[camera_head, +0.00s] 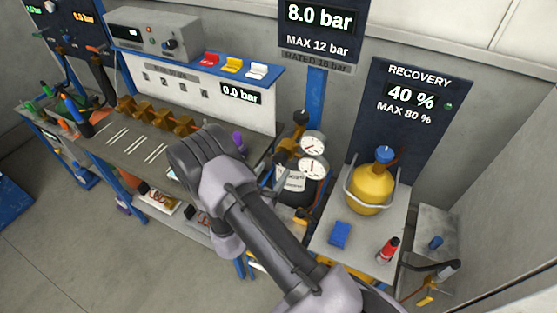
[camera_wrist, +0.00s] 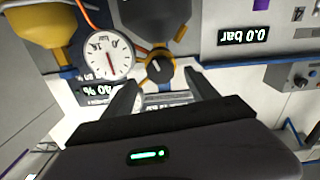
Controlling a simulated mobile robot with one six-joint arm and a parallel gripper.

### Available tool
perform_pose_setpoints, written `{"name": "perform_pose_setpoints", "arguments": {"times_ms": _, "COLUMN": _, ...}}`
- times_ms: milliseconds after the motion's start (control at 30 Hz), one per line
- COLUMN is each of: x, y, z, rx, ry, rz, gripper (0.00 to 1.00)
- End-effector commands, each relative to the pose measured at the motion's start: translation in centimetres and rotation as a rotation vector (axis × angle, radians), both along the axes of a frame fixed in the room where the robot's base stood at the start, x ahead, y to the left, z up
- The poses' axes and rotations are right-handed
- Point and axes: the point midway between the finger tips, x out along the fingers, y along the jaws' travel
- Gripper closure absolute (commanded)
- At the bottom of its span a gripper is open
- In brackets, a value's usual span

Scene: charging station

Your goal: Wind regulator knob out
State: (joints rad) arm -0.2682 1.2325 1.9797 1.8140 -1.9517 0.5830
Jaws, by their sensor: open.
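The regulator knob (camera_wrist: 160,68) shows in the wrist view as a round black knob with a pale mark on its face, in front of a brass-yellow body. My gripper (camera_wrist: 163,82) is open, with one finger to each side below the knob in the picture. The fingers appear apart from the knob, and nothing is between them. A white dial gauge (camera_wrist: 107,56) with a red needle is left of the knob. In the head view, two round gauges (camera_head: 313,167) mark the regulator; my arm hides the gripper there, and I cannot pick out the knob.
A pressure panel (camera_head: 319,18) reads 8.0 bar; a smaller display (camera_head: 240,95) reads 0.0 bar. A yellow recovery cylinder (camera_head: 371,188) stands on a bench right of the regulator, with a blue block (camera_head: 340,234) and red bottle (camera_head: 388,249) nearby. Brass manifold parts (camera_head: 158,116) sit on the left bench.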

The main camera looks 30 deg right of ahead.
Motion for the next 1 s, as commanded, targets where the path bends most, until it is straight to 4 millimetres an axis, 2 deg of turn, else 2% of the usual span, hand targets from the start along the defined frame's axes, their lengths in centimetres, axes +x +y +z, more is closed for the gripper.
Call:
{"name": "perform_pose_setpoints", "arguments": {"times_ms": 100, "x": 1.6, "y": -2.3, "z": 0.0, "rx": 0.002, "ry": -0.001, "rz": -0.005, "gripper": 0.33}}
{"name": "perform_pose_setpoints", "arguments": {"times_ms": 233, "x": 2.8, "y": -3.7, "z": 0.0, "rx": 0.001, "ry": 0.000, "rz": -0.002, "gripper": 0.33}}
{"name": "perform_pose_setpoints", "arguments": {"times_ms": 400, "x": 3.4, "y": -4.4, "z": 0.0, "rx": 0.001, "ry": 0.001, "rz": 0.000, "gripper": 0.33}}
{"name": "perform_pose_setpoints", "arguments": {"times_ms": 633, "x": 3.5, "y": -4.4, "z": 0.0, "rx": 0.001, "ry": 0.001, "rz": 0.000, "gripper": 0.33}}
{"name": "perform_pose_setpoints", "arguments": {"times_ms": 933, "x": 3.4, "y": -4.4, "z": 0.0, "rx": 0.002, "ry": 0.001, "rz": 0.000, "gripper": 0.91}}
{"name": "perform_pose_setpoints", "arguments": {"times_ms": 1000, "x": 3.4, "y": -4.4, "z": 0.0, "rx": 0.002, "ry": 0.001, "rz": 0.000, "gripper": 0.95}}
